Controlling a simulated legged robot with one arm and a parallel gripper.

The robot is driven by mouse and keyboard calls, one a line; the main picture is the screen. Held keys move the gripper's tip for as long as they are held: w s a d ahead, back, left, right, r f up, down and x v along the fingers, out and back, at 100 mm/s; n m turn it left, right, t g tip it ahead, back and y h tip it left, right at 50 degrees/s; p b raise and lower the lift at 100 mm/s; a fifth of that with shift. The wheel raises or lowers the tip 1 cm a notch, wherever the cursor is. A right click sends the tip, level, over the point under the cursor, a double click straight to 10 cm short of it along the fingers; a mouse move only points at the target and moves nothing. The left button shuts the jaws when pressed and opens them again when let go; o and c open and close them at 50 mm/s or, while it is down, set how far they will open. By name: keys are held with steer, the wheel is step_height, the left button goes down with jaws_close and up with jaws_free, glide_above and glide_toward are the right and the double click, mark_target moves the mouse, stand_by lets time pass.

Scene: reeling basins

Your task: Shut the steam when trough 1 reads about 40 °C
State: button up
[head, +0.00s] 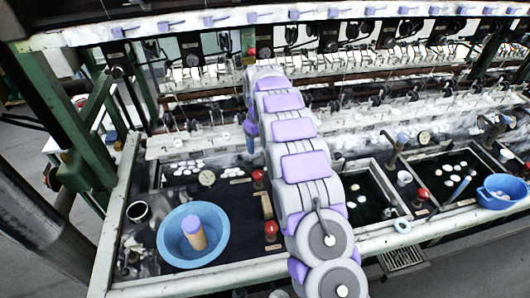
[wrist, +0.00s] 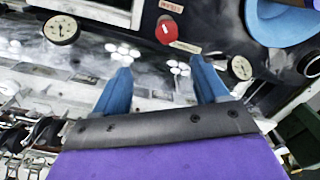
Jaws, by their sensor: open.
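My gripper (wrist: 165,84) is open and empty, with its two blue fingers apart in the wrist view. In the head view its blue tip (head: 250,146) hangs over the left trough, partly hidden by my arm. A red knob (wrist: 168,29) lies beyond the gap between the fingers, not touched; a small label sits beside it. In the head view a red knob (head: 258,178) stands just below the gripper tip. A round dial gauge (head: 207,178) is to its left; gauges also show in the wrist view (wrist: 61,29). The readings are too small to tell. I cannot tell which trough is numbered 1.
A blue basin (head: 166,247) holds an upright tan cylinder (head: 193,232) at the front left. Another red knob (head: 271,231) stands close to my arm. Right-hand troughs hold white cocoons, with a second gauge (head: 424,138) and a blue bowl (head: 501,188). Reeling machinery spans the back.

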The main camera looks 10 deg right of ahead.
steer(key=shift+r, duration=1.1)
stand_by(6.9)
